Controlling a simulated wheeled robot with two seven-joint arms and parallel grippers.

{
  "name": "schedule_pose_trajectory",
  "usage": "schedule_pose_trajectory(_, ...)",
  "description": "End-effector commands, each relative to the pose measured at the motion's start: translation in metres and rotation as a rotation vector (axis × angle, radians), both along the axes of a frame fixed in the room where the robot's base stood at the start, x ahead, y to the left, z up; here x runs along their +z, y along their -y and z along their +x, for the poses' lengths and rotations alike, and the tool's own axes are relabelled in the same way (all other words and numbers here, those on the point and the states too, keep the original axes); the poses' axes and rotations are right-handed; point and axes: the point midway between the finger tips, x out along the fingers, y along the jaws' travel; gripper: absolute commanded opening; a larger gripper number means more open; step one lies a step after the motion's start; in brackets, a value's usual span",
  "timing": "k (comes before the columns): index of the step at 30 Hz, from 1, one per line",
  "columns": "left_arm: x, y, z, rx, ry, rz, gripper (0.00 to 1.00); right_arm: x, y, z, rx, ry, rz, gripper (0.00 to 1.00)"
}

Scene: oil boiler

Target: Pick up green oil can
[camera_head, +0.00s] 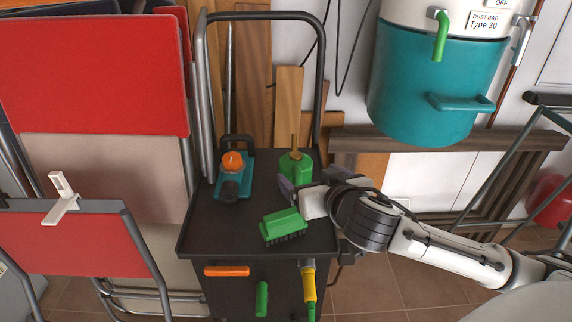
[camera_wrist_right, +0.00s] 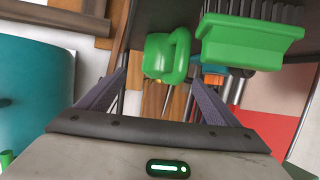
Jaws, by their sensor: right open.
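The green oil can (camera_head: 297,170) with its thin yellowish spout stands upright at the back right of the black cart top. My right gripper (camera_head: 284,190) reaches in from the right, just in front of the can, and hides part of its lower side. In the right wrist view the oil can (camera_wrist_right: 160,60) and its looped handle show ahead, between the lines of the two spread fingers (camera_wrist_right: 160,80). The right gripper is open with nothing held; I cannot tell whether a finger touches the can. My left gripper is not in view.
A green brush (camera_head: 284,225) lies close in front of my right gripper; the wrist view shows it too (camera_wrist_right: 250,40). A teal tool with an orange knob (camera_head: 233,175) is on the left of the cart (camera_head: 215,232). The cart's tubular handle (camera_head: 265,15) rises behind.

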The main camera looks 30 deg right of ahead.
Motion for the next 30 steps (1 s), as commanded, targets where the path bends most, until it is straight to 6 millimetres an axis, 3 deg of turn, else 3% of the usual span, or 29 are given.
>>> schedule_pose_trajectory(9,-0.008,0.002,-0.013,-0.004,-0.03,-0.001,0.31,-0.015,0.01,0.036,0.0,0.0,0.0,0.85)
schedule_pose_trajectory(21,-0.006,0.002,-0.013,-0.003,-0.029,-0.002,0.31,-0.033,0.019,0.08,-0.001,0.0,0.0,0.85)
schedule_pose_trajectory(30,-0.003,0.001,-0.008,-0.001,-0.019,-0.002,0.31,-0.036,0.019,0.084,0.001,-0.001,0.0,0.85)
